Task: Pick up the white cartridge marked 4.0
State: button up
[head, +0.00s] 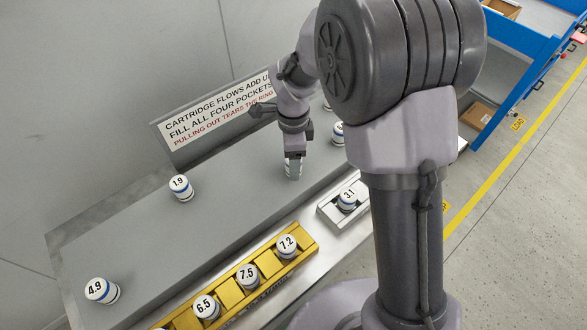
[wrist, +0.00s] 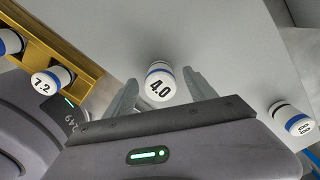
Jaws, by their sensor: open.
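The white cartridge marked 4.0 (wrist: 160,83) has a blue band and stands on the grey bench top. In the wrist view it is between the two open fingers of my gripper (wrist: 160,93), with a gap on each side. In the head view my gripper (head: 293,168) is low over the bench, and the cartridge there is mostly hidden by the fingers, its label unreadable.
A yellow rack (head: 262,268) along the front edge holds cartridges 7.2 (head: 287,245), 7.5 (head: 248,275) and 6.5 (head: 206,306). Cartridge 3.1 (head: 347,200) sits in a grey holder. Cartridges 1.9 (head: 181,187) and 4.9 (head: 102,291) stand on the bench. A sign (head: 215,112) stands behind.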

jog(key=shift+f, duration=0.1)
grip_shut()
